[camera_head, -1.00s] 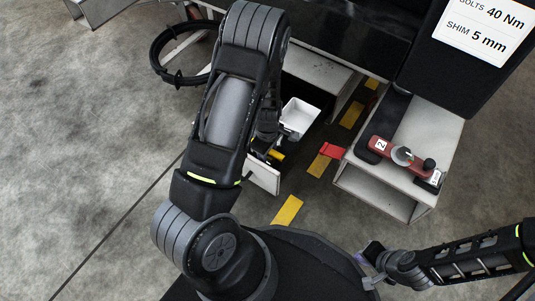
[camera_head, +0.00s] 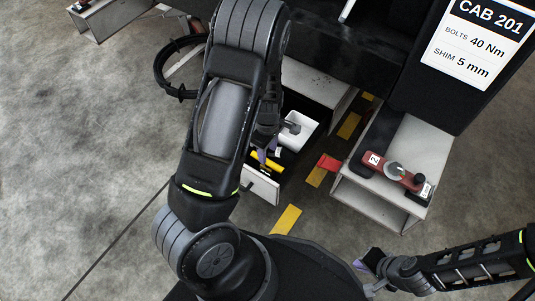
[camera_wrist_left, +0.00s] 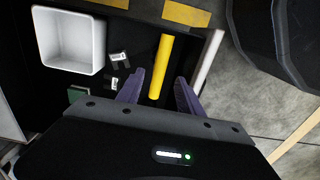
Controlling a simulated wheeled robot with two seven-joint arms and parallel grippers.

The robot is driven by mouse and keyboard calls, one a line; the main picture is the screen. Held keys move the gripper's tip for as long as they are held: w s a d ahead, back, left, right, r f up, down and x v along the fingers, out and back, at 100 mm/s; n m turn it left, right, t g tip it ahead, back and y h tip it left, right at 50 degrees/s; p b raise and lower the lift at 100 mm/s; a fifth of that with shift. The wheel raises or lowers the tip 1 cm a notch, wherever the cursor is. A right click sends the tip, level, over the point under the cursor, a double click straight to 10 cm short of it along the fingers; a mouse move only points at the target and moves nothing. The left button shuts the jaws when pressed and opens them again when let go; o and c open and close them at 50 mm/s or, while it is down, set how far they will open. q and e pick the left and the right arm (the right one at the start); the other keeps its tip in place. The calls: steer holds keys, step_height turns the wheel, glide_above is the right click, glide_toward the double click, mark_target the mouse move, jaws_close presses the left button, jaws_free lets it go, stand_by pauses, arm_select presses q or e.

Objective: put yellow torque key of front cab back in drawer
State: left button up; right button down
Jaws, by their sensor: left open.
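The yellow torque key (camera_head: 267,161) lies in the open drawer, whose pale front panel (camera_head: 262,185) faces me. In the left wrist view the yellow key (camera_wrist_left: 160,66) shows as a plain yellow bar, its near end between the spread purple fingers of my left gripper (camera_wrist_left: 160,88). My left gripper (camera_head: 264,155) is open and low over the drawer in the head view; I see no finger closed on the key. My right gripper (camera_head: 367,262) is at the lower right, away from the drawer; its finger gap is unclear.
A white bin (camera_head: 300,130) sits in the drawer beside the key; small labelled items (camera_wrist_left: 119,58) lie between them. A red tool marked 2 (camera_head: 393,168) lies on the grey cabinet (camera_head: 410,145) at right. A red tag (camera_head: 329,162) and yellow floor stripes (camera_head: 287,218) show between.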

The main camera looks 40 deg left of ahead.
arm_select(q)
steer(key=shift+r, duration=0.9)
steer(key=shift+s+f, duration=0.1)
